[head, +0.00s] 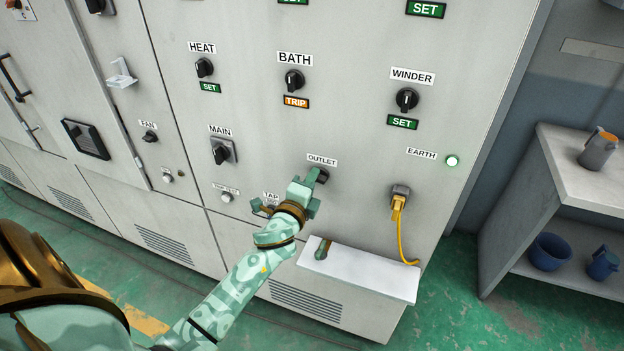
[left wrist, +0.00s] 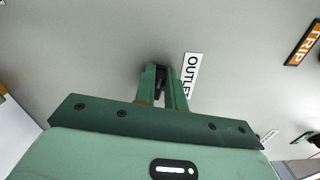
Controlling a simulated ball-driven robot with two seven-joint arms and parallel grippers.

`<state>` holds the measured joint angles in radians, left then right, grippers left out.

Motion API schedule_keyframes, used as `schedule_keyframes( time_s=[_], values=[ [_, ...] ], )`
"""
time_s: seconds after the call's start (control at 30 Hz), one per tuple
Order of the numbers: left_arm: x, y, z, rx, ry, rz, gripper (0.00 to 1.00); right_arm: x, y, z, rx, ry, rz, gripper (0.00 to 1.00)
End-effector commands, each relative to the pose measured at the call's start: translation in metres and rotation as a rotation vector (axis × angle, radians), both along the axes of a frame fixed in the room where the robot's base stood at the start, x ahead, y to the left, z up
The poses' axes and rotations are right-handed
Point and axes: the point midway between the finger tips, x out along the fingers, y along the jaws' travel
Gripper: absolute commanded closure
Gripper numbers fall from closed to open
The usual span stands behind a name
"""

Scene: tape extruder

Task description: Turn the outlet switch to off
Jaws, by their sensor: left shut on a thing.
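The outlet switch (head: 323,177) is a small dark knob on the grey cabinet front, just below the OUTLET label (head: 321,160). My left gripper (head: 312,178) is at the knob and covers much of it. In the left wrist view its two green fingers (left wrist: 164,84) are shut on the dark knob (left wrist: 161,76), beside the OUTLET label (left wrist: 191,73). Which way the knob points cannot be told. My right gripper is not in view.
A yellow cable plug (head: 398,202) sits in a socket to the right, near the lit green EARTH lamp (head: 452,161). A white shelf (head: 357,272) juts out below. The MAIN switch (head: 221,153) is to the left. A side bench (head: 570,170) stands at right.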

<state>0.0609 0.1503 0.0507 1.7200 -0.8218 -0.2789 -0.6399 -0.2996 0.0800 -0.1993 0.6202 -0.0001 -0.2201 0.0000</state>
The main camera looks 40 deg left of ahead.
Motion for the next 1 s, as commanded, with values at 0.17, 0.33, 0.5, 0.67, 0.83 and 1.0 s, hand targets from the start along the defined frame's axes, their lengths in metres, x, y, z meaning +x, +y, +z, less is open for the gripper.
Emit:
schedule_keyframes(
  time_s=[0.17, 0.33, 0.5, 0.67, 0.83, 1.0],
  values=[
    [-0.0002, 0.0005, -0.0021, -0.089, -0.019, 0.001, 1.00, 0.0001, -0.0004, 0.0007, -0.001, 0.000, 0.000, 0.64],
    [-0.0002, 0.0005, -0.0031, -0.140, -0.032, 0.001, 1.00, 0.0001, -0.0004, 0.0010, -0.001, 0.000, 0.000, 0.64],
    [-0.0003, 0.0008, -0.0035, -0.164, -0.037, 0.001, 1.00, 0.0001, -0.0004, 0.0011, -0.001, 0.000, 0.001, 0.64],
    [-0.0003, 0.0008, -0.0037, -0.168, -0.037, 0.001, 1.00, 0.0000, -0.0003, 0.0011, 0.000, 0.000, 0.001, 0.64],
    [-0.0004, 0.0008, -0.0038, -0.167, -0.037, 0.001, 1.00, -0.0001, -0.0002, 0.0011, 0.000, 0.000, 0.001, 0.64],
    [-0.0004, 0.0007, -0.0037, -0.167, -0.037, 0.001, 0.66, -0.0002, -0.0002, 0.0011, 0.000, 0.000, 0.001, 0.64]
  ],
)
